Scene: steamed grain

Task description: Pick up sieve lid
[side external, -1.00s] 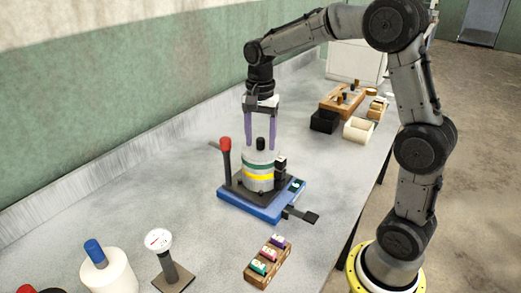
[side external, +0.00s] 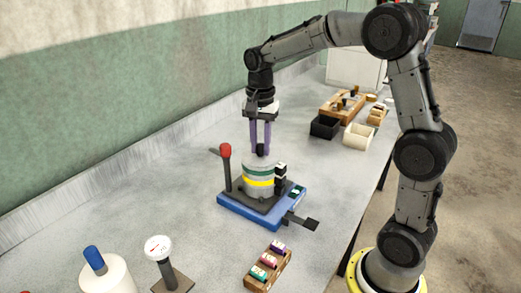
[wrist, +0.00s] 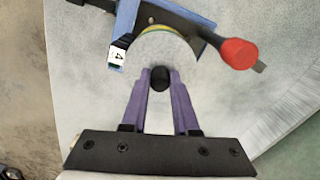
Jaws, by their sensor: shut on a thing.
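The sieve lid (wrist: 180,58) is a pale grey disc with a black knob (wrist: 160,79) at its centre. It sits on top of the sieve stack (side external: 259,182), which has green and yellow bands and stands on a blue base (side external: 252,212). My gripper (wrist: 160,74) has purple fingers, shut on the black knob from above. In the side view my gripper (side external: 261,150) is upright over the stack. The lid appears to rest on the stack; I cannot tell any gap.
A red-knobbed lever (side external: 225,150) rises close to the left of the stack, and a dark pedal-like arm (side external: 302,221) sticks out at the front right. A rack of coloured blocks (side external: 268,267), a dial gauge (side external: 158,247) and a blue-topped white cylinder (side external: 103,275) stand nearer. Black (side external: 324,127) and cream (side external: 357,137) bins stand behind.

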